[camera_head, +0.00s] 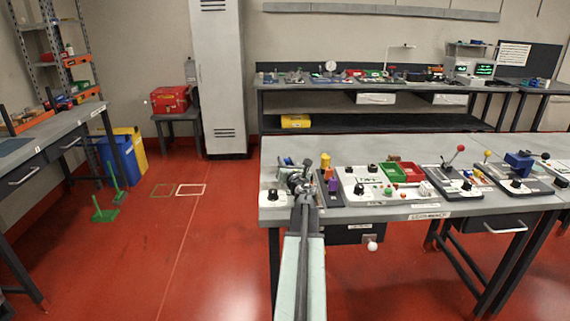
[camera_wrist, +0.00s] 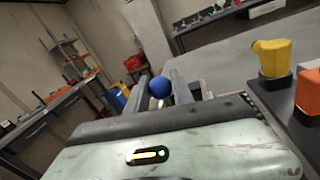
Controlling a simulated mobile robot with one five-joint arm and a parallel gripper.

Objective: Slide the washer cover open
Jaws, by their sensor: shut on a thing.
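My gripper (camera_head: 306,176) reaches over the near left end of the workbench. In the wrist view its two fingers (camera_wrist: 161,90) stand on either side of a round blue knob (camera_wrist: 159,87) and are shut on it. I cannot make out the washer cover for certain; what the knob sits on is hidden behind my gripper and wrist. In the head view my arm and gripper hide part of the bench devices there.
A white panel with a black knob (camera_head: 272,195) lies left of my gripper. A yellow part (camera_wrist: 273,58) and an orange part (camera_wrist: 308,90) stand close on the right. Green and red bins (camera_head: 405,172) lie farther right. The red floor left of the bench is mostly clear.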

